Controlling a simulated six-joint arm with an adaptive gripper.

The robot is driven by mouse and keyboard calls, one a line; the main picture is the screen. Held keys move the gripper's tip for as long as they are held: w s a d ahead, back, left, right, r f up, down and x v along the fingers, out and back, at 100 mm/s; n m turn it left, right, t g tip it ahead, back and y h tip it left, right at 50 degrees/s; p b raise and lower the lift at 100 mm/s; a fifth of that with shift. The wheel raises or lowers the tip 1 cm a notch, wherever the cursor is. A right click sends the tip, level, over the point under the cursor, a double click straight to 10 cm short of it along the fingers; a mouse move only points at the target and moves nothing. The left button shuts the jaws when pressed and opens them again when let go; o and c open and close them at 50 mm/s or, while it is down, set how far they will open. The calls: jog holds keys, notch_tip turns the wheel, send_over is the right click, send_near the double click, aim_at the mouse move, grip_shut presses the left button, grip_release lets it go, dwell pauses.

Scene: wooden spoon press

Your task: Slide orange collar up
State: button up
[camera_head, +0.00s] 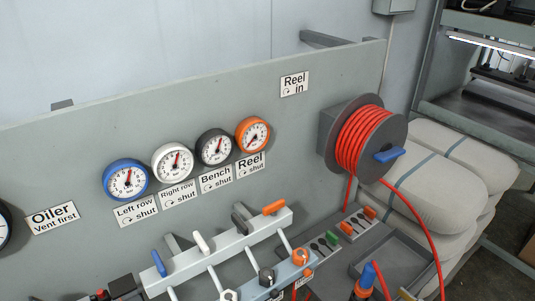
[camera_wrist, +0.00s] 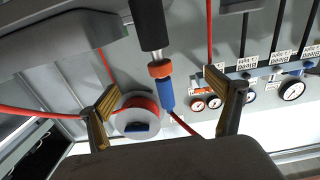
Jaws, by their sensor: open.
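The orange collar (camera_wrist: 160,71) shows in the wrist view, around a hose coupling between a black cylindrical body (camera_wrist: 149,25) and a blue sleeve (camera_wrist: 167,95). A short silver part shows beside the collar. A red hose (camera_wrist: 184,125) runs from the blue sleeve's end. My gripper (camera_wrist: 161,84) is open, with one finger on each side of the coupling and clear gaps to it in the picture.
A reel of red hose (camera_head: 362,140) hangs on the grey panel (camera_head: 290,120), its hose trailing down right. Several gauges (camera_head: 172,162) and a rail with coloured levers (camera_head: 225,250) stand left. Padded sacks (camera_head: 440,180) lie right. The reel also shows in the wrist view (camera_wrist: 137,117).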

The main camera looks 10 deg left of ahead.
jog(key=shift+v, duration=0.9)
